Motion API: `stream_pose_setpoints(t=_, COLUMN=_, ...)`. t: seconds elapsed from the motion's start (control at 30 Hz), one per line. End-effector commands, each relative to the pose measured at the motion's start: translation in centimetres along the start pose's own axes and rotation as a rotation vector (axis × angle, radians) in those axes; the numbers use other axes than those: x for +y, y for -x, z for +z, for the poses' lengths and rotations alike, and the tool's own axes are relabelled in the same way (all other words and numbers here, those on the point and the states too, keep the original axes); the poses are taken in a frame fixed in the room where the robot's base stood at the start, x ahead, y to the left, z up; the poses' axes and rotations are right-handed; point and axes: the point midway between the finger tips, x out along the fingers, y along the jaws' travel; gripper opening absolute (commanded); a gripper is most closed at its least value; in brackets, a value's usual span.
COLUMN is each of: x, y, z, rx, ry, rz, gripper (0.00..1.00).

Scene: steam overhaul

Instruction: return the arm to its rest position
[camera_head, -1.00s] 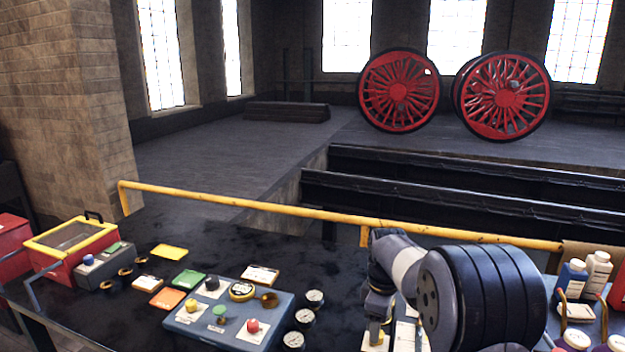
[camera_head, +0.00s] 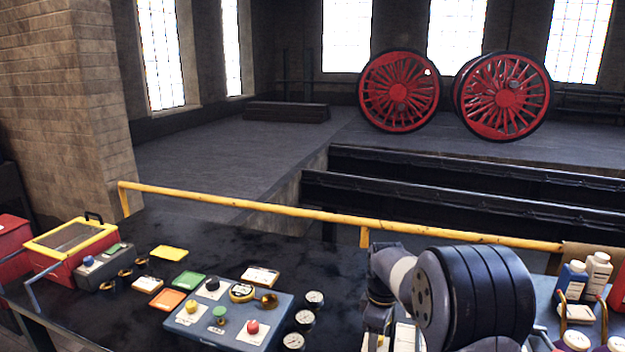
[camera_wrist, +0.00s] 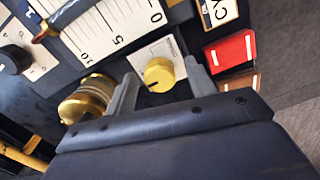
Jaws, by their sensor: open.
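My arm (camera_head: 470,300) is bent over the right part of the dark workbench (camera_head: 240,255) in the head view. My gripper (camera_wrist: 160,72) shows at its two grey fingers in the wrist view, spread apart and holding nothing. A yellow knob (camera_wrist: 159,74) on a pale plate appears between the fingers; I cannot tell how far below them it is. A brass cylindrical fitting (camera_wrist: 88,98) lies left of the left finger. In the head view the fingertips are hidden behind my arm and the lower picture edge.
A yellow rail (camera_head: 250,204) runs along the bench's far edge. A blue-grey control panel (camera_head: 262,325) and several gauges (camera_head: 314,299) stand left of the arm. Bottles (camera_head: 597,272) stand at the right. A white scale plate (camera_wrist: 112,28) and red block (camera_wrist: 230,51) show in the wrist view.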

Motion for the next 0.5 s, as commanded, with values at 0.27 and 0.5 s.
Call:
stream_pose_setpoints(t=0.27, x=0.09, y=0.31, z=-0.06, rx=0.003, ry=-0.222, rz=0.005, gripper=0.52)
stream_pose_setpoints(t=0.5, x=0.08, y=0.33, z=-0.07, rx=0.004, ry=-0.412, rz=0.004, gripper=0.52)
